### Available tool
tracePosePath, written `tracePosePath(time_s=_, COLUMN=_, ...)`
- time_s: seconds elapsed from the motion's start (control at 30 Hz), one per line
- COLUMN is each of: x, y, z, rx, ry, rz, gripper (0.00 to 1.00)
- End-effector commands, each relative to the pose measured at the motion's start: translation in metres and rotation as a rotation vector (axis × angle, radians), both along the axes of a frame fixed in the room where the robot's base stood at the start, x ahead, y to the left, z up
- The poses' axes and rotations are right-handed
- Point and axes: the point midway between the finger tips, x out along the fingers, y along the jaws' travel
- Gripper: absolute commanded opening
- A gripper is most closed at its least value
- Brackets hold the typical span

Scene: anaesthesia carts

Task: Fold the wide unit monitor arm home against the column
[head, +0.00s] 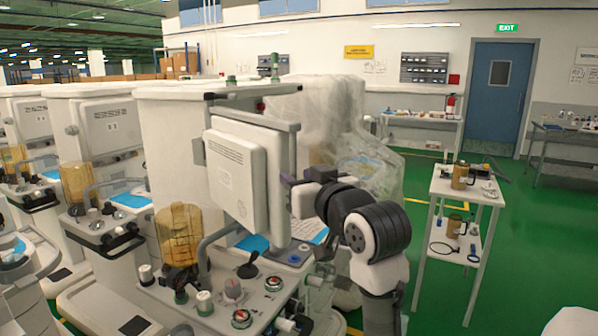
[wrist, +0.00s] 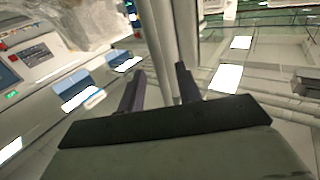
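The wide unit's monitor (head: 232,175) is a white panel with a vented back, standing out in front of the white column (head: 170,140) of the nearest cart. A grey bar (head: 255,117) runs above the monitor; the joints of the monitor arm are mostly hidden. My gripper (head: 287,181) is at the monitor's right edge, with its dark fingers pointing left. In the wrist view my gripper (wrist: 156,72) has its two fingers apart, with a pale upright bar (wrist: 163,40) between or just beyond them. I cannot tell whether the fingers touch it.
An amber canister (head: 179,232) and several knobs crowd the cart's worktop below the monitor. A plastic-draped unit (head: 335,120) stands behind. More carts (head: 100,140) stand at left. A white side table (head: 465,187) with mugs is at right; green floor (head: 540,240) beyond is clear.

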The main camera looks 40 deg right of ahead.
Motion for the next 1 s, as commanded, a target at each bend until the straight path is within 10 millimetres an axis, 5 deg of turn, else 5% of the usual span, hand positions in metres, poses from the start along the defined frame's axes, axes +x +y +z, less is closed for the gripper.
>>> tracePosePath(time_s=0.37, x=0.0077, y=-0.0016, z=-0.0005, rx=0.000, ry=0.000, rz=0.000, gripper=0.34)
tracePosePath(time_s=0.63, x=0.0074, y=-0.0015, z=-0.0003, rx=0.000, ry=-0.001, rz=0.000, gripper=0.02)
tracePosePath(time_s=1.0, x=0.0071, y=-0.0016, z=-0.0001, rx=0.000, ry=-0.001, rz=0.002, gripper=0.00)
